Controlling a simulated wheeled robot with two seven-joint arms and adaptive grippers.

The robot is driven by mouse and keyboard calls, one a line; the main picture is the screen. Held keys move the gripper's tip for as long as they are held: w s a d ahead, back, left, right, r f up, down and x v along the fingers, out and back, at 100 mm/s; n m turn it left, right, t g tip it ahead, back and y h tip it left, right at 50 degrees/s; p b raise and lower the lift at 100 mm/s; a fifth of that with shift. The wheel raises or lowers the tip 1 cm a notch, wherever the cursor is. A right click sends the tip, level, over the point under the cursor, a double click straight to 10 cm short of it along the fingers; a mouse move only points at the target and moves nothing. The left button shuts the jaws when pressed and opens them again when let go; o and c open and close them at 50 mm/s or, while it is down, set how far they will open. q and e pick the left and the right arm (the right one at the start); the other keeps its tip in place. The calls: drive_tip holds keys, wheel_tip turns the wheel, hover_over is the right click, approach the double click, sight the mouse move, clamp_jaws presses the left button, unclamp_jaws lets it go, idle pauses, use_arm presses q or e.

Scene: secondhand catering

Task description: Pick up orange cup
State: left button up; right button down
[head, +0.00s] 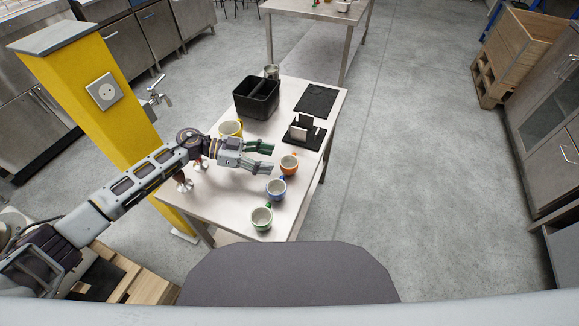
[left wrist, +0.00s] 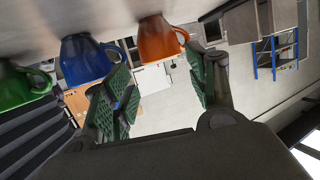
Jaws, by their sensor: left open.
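The orange cup (head: 289,164) stands on the table near its right edge, just past my left gripper's fingertips. My left gripper (head: 268,158) is open and empty, its green-padded fingers reaching right toward the cup without touching it. In the left wrist view, which is upside down, the orange cup (left wrist: 160,40) shows between and beyond the open fingers (left wrist: 160,92). A blue cup (head: 276,188) and a green cup (head: 262,217) stand in a row in front of it. My right gripper is not in view.
The table (head: 228,207) also holds a yellow mug (head: 230,128), a black bin (head: 257,98), a dark mat (head: 315,100), a black holder (head: 304,132) and metal-based items (head: 184,184) near the arm. A yellow pillar (head: 108,110) stands left.

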sight(297, 163)
use_arm(q)
drive_tip(key=shift+d+f, duration=0.1)
drive_tip(key=shift+d, duration=0.3)
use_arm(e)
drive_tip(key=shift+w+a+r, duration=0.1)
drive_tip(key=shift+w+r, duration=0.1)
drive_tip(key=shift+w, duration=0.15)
use_arm(q)
drive_tip(key=shift+d, duration=0.1)
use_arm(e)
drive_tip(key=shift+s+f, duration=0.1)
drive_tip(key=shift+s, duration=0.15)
use_arm(q)
drive_tip(key=shift+d+f, duration=0.2)
drive_tip(key=shift+d, duration=0.45)
drive_tip(key=shift+x, duration=1.55)
drive_tip(key=shift+w+d, duration=0.1)
drive_tip(key=shift+d, duration=0.1)
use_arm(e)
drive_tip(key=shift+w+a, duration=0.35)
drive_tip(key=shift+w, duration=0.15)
use_arm(q)
drive_tip(key=shift+f, duration=0.1)
drive_tip(key=c, duration=0.7)
drive_tip(key=shift+c, duration=0.2)
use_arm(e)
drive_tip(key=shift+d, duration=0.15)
